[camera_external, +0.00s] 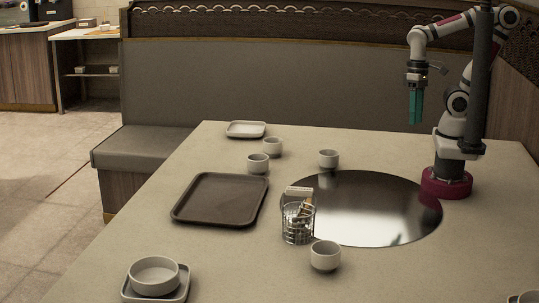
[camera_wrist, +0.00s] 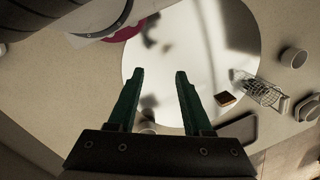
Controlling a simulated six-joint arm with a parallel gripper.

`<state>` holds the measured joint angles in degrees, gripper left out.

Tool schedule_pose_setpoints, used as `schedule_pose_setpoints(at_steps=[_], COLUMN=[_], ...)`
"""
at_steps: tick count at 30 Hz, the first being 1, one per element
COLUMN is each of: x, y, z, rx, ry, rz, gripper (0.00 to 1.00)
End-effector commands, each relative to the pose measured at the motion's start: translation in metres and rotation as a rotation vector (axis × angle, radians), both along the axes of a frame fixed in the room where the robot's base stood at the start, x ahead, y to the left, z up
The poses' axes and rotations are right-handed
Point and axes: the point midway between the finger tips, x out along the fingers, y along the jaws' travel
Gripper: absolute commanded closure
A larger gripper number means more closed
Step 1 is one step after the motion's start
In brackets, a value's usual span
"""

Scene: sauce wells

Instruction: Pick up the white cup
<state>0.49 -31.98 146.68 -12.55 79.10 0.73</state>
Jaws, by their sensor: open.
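Several white cups stand upright on the table. One white cup (camera_external: 329,159) is at the back edge of the dark disc; two more, a white cup (camera_external: 273,147) and a white cup (camera_external: 258,163), stand left of it. Another white cup (camera_external: 325,256) stands in front of the wire basket. My gripper (camera_external: 416,121) hangs high above the table at the back right, green fingers pointing down, apart from all cups. In the wrist view my gripper (camera_wrist: 160,74) is open and empty. A small cup-like shape (camera_wrist: 148,117) shows between the fingers, partly hidden.
A wire basket (camera_external: 298,228) with packets stands by the shiny round plate (camera_external: 385,215). A dark tray (camera_external: 220,201) lies left of it. A white bowl (camera_external: 154,275) sits on a small tray at front left. A small pale tray (camera_external: 246,129) lies at the back.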

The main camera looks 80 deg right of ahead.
Motion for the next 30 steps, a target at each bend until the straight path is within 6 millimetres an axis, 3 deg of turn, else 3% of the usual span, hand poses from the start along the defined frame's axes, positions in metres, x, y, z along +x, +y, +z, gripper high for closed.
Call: schedule_pose_setpoints(at_steps=[1, 8, 14, 17, 20, 24, 27, 30], x=[0.000, 0.000, 0.000, 0.012, 0.054, 0.134, 0.181, 0.211], y=[0.000, 0.000, 0.000, -0.009, -0.037, -0.072, -0.081, -0.082], z=[0.000, 0.000, 0.000, -0.002, -0.008, -0.023, -0.036, -0.046], rx=[0.000, 0.000, 0.000, -0.042, -0.168, -0.351, -0.418, -0.445], ry=[0.000, 0.000, 0.000, -0.027, -0.084, -0.072, 0.000, 0.073], rz=[0.000, 0.000, 0.002, 0.158, 0.676, 1.657, 2.246, 2.625], gripper=[0.41, 0.00, 0.00, 0.00, 0.00, 0.00, 0.00, 0.00])
